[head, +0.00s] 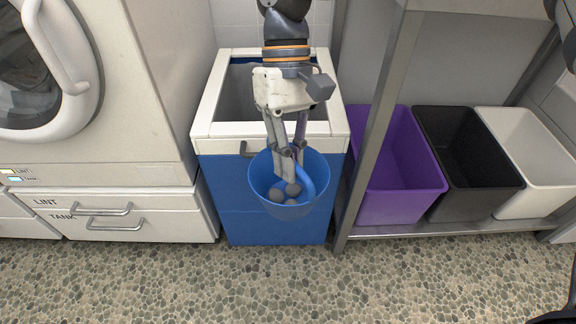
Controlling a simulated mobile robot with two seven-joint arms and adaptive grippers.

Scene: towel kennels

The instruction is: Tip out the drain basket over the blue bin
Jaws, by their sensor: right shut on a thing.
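The drain basket (266,184) is a round blue tub with several grey lumps (276,195) inside and a curved blue handle. My right gripper (289,168) is shut on the basket, at its handle, with the fingers pointing down. The basket hangs about upright and shows in front of the blue bin's front face. The blue bin (240,222) is a box with blue sides and a white top rim around an open, dark grey inside. My right gripper's body hides part of that opening. My left gripper is not in view.
A purple bin (400,206), a black bin (475,202) and a white bin (540,205) stand on a metal rack, whose post (375,130) rises right of the blue bin. A white machine (150,110) with lint and tank drawers stands left. The pebbled floor (280,285) in front is clear.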

